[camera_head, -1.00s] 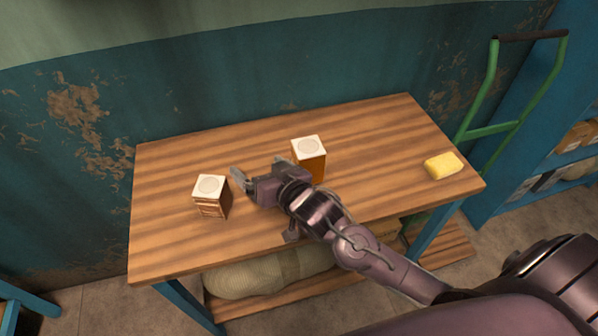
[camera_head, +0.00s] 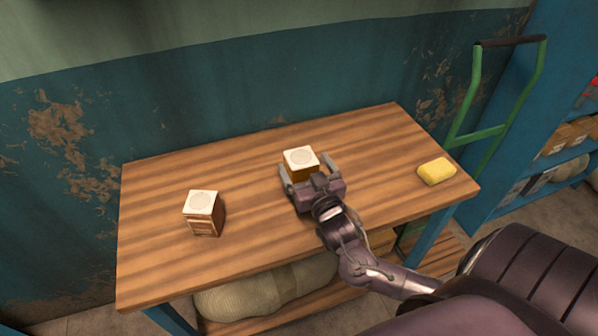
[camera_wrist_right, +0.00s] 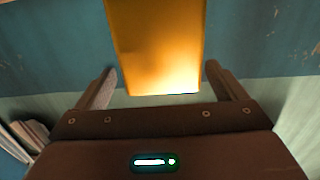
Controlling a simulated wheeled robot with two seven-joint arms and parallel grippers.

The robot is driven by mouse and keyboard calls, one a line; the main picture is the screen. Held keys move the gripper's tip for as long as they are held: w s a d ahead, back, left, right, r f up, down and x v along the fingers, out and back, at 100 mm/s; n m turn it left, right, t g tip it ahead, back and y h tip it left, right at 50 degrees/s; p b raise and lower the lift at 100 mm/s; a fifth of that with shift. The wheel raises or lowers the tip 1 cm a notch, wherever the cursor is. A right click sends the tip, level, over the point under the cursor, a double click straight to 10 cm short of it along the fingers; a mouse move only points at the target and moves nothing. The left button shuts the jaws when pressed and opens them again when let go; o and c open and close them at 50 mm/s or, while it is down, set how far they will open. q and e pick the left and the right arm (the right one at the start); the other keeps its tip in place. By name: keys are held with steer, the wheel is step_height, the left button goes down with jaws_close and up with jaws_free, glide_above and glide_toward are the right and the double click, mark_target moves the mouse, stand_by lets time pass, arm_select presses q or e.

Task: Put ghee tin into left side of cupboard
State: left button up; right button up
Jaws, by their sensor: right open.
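An amber tin with a white top (camera_head: 300,158), which I take as the ghee tin, stands upright on the wooden table. It also shows in the right wrist view as a glowing orange face (camera_wrist_right: 155,45). My right gripper (camera_head: 309,168) is open, with one finger on each side of this tin; I cannot tell whether either touches it. A second white-topped tin (camera_head: 204,214), brown with a label, stands to the left on the table. My left gripper is out of view.
The wooden table (camera_head: 160,265) has free room between the two tins. A yellow block (camera_head: 436,171) lies at its right end. A green hand truck (camera_head: 468,110) stands behind. A blue shelf unit (camera_head: 508,165) with goods is at the right. A sack (camera_head: 262,290) lies underneath.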

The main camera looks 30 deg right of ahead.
mark_target(296, 149)
steer(key=x, duration=0.2)
steer(key=p+x, duration=0.1)
steer(key=shift+w+r, duration=0.3)
steer(key=shift+w+d+f, duration=0.1)
steer(key=shift+w+f, duration=0.1)
steer(key=shift+w, duration=0.45)
steer(key=shift+s, duration=0.1)
steer(key=shift+c, duration=0.4)
steer(key=c, duration=1.7)
steer(key=shift+r, duration=0.15)
jaws_close()
